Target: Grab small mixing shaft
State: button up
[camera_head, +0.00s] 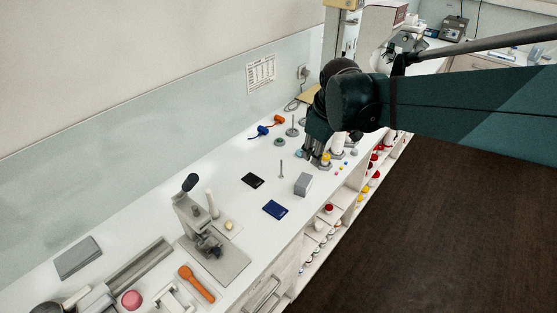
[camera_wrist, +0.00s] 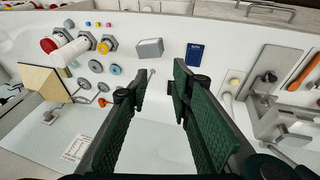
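A thin grey upright shaft (camera_head: 281,169) stands on the white counter, left of my gripper in the head view. In the wrist view a thin rod (camera_wrist: 150,76) shows between my fingertips, beyond them. A second grey shaft with a round foot (camera_head: 292,130) stands farther back. I cannot tell for sure which is the small mixing shaft. My gripper (camera_wrist: 155,88) is open, with two green-padded fingers wide apart and nothing between the pads. In the head view my gripper (camera_head: 316,150) hangs over the counter, partly hidden by its own arm.
A grey box (camera_head: 303,184), a black card (camera_head: 253,180) and a blue card (camera_head: 275,209) lie near. Bottles with yellow and red caps (camera_wrist: 49,45) stand close by. A press stand (camera_head: 213,245) is at the front left. A wall runs behind the counter.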

jog(key=w+a+f+n+g+p, duration=0.1)
jog(key=w+a+f+n, duration=0.2)
jog(key=w, duration=0.4)
jog(key=w+a+f+n+g, duration=0.1)
jog(key=w+f+n, duration=0.2)
jog(key=w+f, duration=0.25)
jog(key=n+g+p, duration=0.1)
jog(key=n+g, duration=0.1)
jog(key=n, duration=0.3)
send_over(281, 176)
notch_tip(281, 176, down, 12)
jog(key=shift+w+f, duration=0.2)
jog(key=shift+f, duration=0.55)
jog(key=shift+f, duration=1.3)
jog(key=shift+f+p, duration=0.1)
jog(key=shift+p, duration=0.2)
jog(key=shift+d+f+p, duration=0.1)
jog(key=shift+f+p, duration=0.2)
jog(key=shift+f, duration=2.2)
jog(key=shift+c, duration=0.4)
